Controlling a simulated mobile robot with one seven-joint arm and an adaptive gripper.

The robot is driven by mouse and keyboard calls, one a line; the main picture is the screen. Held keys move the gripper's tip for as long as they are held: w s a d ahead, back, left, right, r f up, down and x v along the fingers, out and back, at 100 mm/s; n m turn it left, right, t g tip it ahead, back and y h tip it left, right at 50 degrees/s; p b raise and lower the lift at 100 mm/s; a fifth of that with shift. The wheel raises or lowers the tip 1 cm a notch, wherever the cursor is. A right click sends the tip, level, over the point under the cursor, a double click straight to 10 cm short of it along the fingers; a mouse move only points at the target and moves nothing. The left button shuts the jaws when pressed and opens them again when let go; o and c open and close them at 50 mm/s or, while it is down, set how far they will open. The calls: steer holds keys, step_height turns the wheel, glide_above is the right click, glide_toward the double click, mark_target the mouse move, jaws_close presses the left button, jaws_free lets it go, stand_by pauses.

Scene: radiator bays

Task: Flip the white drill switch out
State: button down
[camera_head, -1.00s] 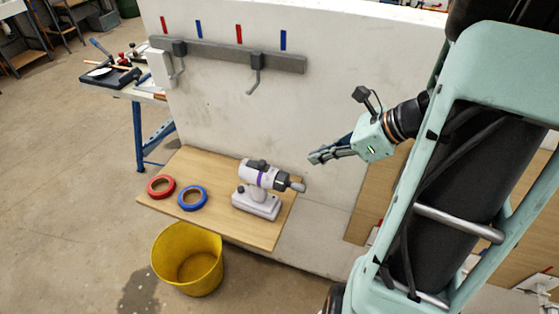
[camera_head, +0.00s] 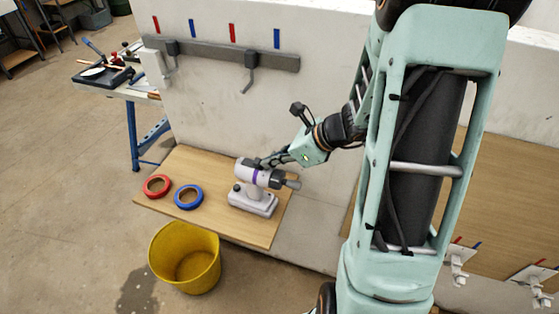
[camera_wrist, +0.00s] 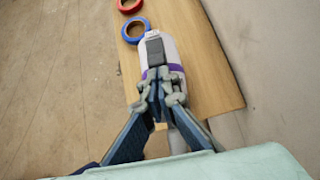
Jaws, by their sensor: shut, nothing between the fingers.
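The white drill (camera_head: 252,203) with a purple band stands upright on its base on a wooden shelf, its grey chuck pointing right in the head view. A dark grey switch (camera_wrist: 155,50) shows on top of its body in the wrist view. My gripper (camera_head: 264,162) is shut and empty, its tips just over the top of the drill in the head view. In the wrist view my gripper (camera_wrist: 160,78) overlaps the drill body (camera_wrist: 169,48) near the purple band. I cannot tell whether the tips touch the drill. The gripper hides the drill's front part there.
A red tape roll (camera_head: 157,186) and a blue tape roll (camera_head: 189,196) lie on the wooden shelf (camera_head: 215,222) left of the drill. A yellow bucket (camera_head: 185,259) stands below. A rail with hooks (camera_head: 220,54) is on the white wall behind.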

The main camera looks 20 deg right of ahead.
mark_target(255, 160)
steer(key=shift+a, duration=0.15)
steer(key=w+a, duration=0.2)
steer(key=shift+w+a+b, duration=0.1)
steer(key=shift+a+b, duration=0.2)
steer(key=shift+d, duration=0.15)
